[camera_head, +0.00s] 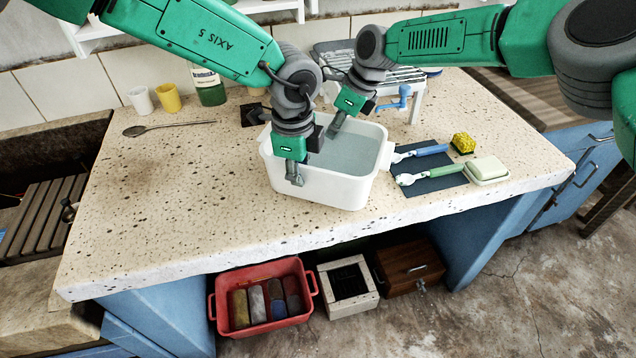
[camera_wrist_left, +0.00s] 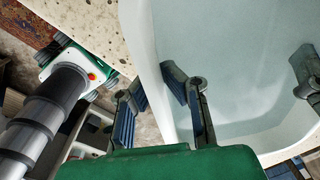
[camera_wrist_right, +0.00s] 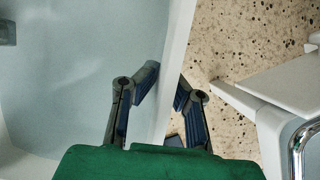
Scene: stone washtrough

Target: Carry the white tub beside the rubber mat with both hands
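The white tub (camera_head: 345,190) stands upright on the speckled stone counter; whether its base touches the stone is unclear. Its inside looks pale blue, like water. A dark mat (camera_head: 443,183) lies just right of it. My left gripper (camera_head: 294,172) is at the tub's near wall; in the left wrist view its fingers (camera_wrist_left: 154,82) are on both sides of the rim, closed on it. My right gripper (camera_head: 336,125) is at the far wall; in the right wrist view its fingers (camera_wrist_right: 167,82) pinch the wall from both sides.
Two brushes lie on the mat, with a yellow sponge (camera_head: 463,143) and a soap dish (camera_head: 487,170) to its right. A white rack (camera_head: 416,103) stands behind the tub. Cups and a jar (camera_head: 210,90) stand at the back left. The counter's left front is clear.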

